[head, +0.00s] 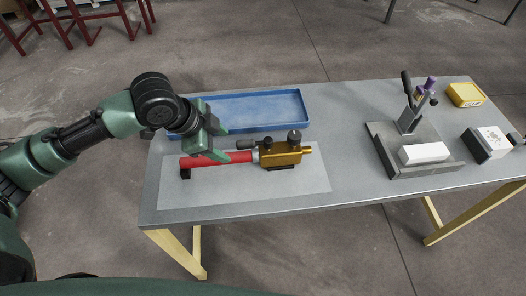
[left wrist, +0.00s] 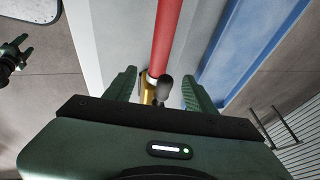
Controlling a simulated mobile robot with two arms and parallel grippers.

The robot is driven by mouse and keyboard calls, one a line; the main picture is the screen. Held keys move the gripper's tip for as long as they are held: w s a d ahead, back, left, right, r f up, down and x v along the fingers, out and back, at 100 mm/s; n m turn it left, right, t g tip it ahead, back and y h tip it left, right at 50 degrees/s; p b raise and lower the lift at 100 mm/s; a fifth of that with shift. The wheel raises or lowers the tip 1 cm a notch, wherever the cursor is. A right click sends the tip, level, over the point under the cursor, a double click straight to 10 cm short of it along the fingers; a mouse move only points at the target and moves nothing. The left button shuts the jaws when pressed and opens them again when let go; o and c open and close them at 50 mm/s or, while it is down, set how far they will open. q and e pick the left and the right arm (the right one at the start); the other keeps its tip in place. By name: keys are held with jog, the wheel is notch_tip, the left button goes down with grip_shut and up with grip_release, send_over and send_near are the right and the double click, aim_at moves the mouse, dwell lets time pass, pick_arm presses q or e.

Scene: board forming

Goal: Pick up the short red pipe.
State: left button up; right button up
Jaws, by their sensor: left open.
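In the left wrist view, the pipe (left wrist: 164,40) runs down the middle, between the two open fingers (left wrist: 158,88). I cannot tell whether a finger touches it. A small dark green part (left wrist: 12,55) at the left edge looks like my right arm; its jaws are not clear.
A blue tray (head: 300,97) lies just behind the pipe. The fixture has dark knobs on top. On the right of the table (head: 335,112) stand a grey stand (head: 385,137) with a white block (head: 423,152), a yellow box (head: 465,94) and another white block (head: 490,142).

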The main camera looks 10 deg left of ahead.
aim_at(236, 156)
pick_arm(q)
jog(key=x, duration=0.5)
jog(key=shift+d+f, duration=0.1)
jog(key=shift+f, duration=0.1)
jog(key=shift+w+d+f+p, duration=0.1)
jog(key=shift+w+f+p, duration=0.1)
jog(key=shift+f+p, duration=0.25)
jog(key=x, duration=0.3)
jog(key=shift+f, duration=0.45)
jog(key=shift+w+d+f, duration=0.1)
jog(key=shift+w+f, duration=0.1)
jog(key=shift+f, duration=0.25)
grip_shut()
pick_arm(e)
jog(key=shift+s+a+r, duration=0.55)
jog(key=shift+a+r, duration=0.05)
jog(key=shift+a, duration=0.05)
jog(key=shift+a, duration=0.2)
pick_arm(q)
jog(key=shift+w+r, duration=0.1)
jog(key=shift+r, duration=0.05)
